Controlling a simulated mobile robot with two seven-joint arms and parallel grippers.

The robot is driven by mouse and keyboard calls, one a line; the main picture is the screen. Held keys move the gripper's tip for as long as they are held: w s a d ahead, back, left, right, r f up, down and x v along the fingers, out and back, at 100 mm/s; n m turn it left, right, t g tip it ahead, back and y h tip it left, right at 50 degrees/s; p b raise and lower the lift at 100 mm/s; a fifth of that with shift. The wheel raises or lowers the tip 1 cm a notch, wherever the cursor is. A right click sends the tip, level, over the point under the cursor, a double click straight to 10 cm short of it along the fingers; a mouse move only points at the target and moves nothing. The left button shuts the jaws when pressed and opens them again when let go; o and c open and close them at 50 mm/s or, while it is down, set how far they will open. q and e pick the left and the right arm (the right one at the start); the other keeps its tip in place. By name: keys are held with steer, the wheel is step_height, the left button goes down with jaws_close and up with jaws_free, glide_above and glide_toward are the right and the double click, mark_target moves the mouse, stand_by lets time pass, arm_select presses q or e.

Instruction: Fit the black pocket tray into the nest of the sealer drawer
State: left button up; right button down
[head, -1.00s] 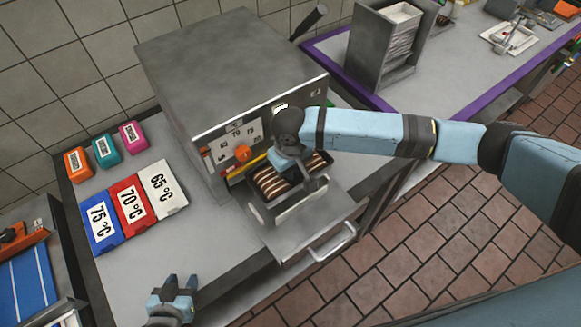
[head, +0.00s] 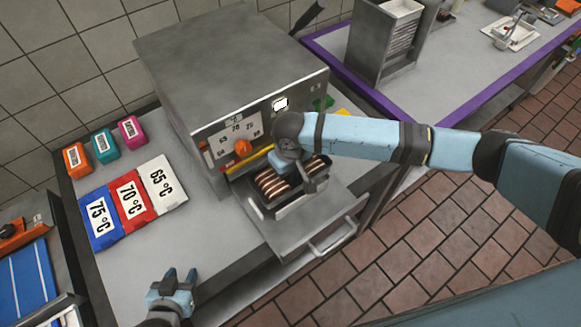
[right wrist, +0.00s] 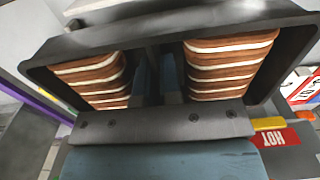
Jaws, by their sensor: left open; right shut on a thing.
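The black pocket tray (head: 258,205) holds brown and cream striped sandwiches (head: 272,184) in two groups. My right gripper (head: 294,178) is shut on the middle of the tray, between the groups. In the right wrist view, its fingers (right wrist: 160,82) grip the tray's centre, and the tray (right wrist: 60,60) looks level with them. The tray is over the pulled-out metal sealer drawer (head: 335,204). The nest is mostly hidden under the tray; I cannot tell whether they touch. My left gripper (head: 180,280) is open and empty over the counter's front edge.
The grey sealer (head: 230,60) with an orange knob stands behind the drawer. Temperature cards (head: 131,198) and small coloured blocks (head: 103,147) lie to its left. A drawer handle (head: 334,238) sticks out in front. The counter (head: 180,235) between cards and drawer is clear.

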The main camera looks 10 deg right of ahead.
arm_select(q)
steer(key=shift+s+a+f+b, duration=0.1)
steer(key=shift+s+f+b, duration=0.05)
steer(key=shift+f+b, duration=0.15)
arm_select(e)
steer(key=shift+f, duration=1.35)
arm_select(q)
steer(key=shift+w+b, duration=0.35)
steer(key=shift+w, duration=0.05)
arm_select(e)
steer(key=shift+f, duration=1)
arm_select(q)
steer(key=shift+s+f, duration=0.1)
steer(key=shift+f, duration=0.15)
arm_select(e)
steer(key=shift+f, duration=0.7)
arm_select(q)
steer(key=shift+s+d+f, duration=0.1)
steer(key=shift+s+d, duration=0.05)
steer(key=shift+d, duration=0.05)
arm_select(e)
steer(key=shift+f, duration=0.15)
arm_select(q)
steer(key=shift+s, duration=0.1)
arm_select(e)
steer(key=c, duration=1.2)
jaws_free()
arm_select(q)
steer(key=shift+w, duration=0.3)
